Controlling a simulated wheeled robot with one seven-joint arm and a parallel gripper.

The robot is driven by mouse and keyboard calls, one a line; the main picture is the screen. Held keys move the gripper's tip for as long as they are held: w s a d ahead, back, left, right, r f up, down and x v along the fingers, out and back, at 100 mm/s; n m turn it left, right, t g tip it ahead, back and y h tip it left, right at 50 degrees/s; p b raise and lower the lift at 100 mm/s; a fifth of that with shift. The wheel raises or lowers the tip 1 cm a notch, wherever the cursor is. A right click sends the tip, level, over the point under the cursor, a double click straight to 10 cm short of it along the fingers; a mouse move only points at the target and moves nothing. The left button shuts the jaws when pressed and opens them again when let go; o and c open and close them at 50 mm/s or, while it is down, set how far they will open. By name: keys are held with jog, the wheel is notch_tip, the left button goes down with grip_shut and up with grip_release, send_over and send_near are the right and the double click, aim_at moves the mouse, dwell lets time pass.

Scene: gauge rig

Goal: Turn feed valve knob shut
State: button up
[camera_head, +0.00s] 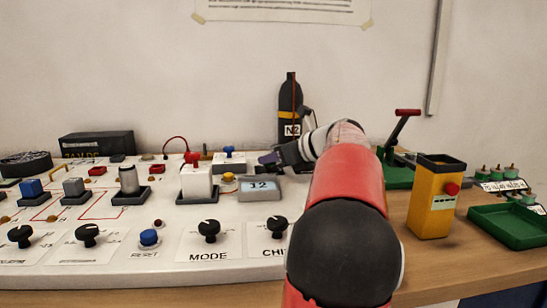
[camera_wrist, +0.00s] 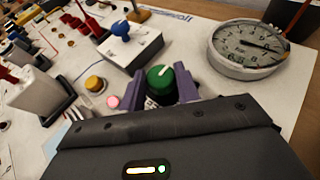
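A green round knob (camera_wrist: 160,79) with a white pointer line sits between the two purple fingers of my gripper (camera_wrist: 158,84) in the wrist view. The fingers stand on either side of it, apart and close to its sides; firm contact does not show. No readable label tells whether this is the feed valve knob. In the head view my gripper (camera_head: 272,158) is low over the back right of the panel, behind the grey display reading 12 (camera_head: 260,187). The green knob is hidden there. A round dial gauge (camera_wrist: 248,48) is right of the knob.
A white block with a blue knob (camera_wrist: 121,31) is close to my gripper, with a pink button (camera_wrist: 113,102) and a yellow button (camera_wrist: 95,83) nearby. A dark N2 bottle (camera_head: 290,105) stands behind. A yellow box (camera_head: 433,200) and green tray (camera_head: 510,226) are at right.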

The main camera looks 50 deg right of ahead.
jog(key=c, duration=0.4)
jog(key=shift+a+m+h+b, duration=0.1)
jog(key=shift+m+h+b, duration=0.2)
jog(key=shift+h, duration=0.1)
jog(key=shift+a+m+h, duration=0.15)
jog(key=shift+m+h, duration=0.45)
jog(key=shift+h, duration=0.1)
jog(key=m+h, duration=0.2)
jog(key=shift+w+a+r+h, duration=0.15)
jog(key=shift+a+h, duration=0.1)
jog(key=shift+h, duration=0.15)
jog(key=shift+m+g+h+p, duration=0.65)
jog(key=shift+m+g+h, duration=0.55)
jog(key=shift+m+h, duration=0.95)
jog(key=shift+m+g+h, duration=0.4)
jog(key=shift+m+h, duration=0.05)
jog(key=shift+m, duration=0.1)
jog(key=o, duration=1)
jog(key=shift+c, duration=0.2)
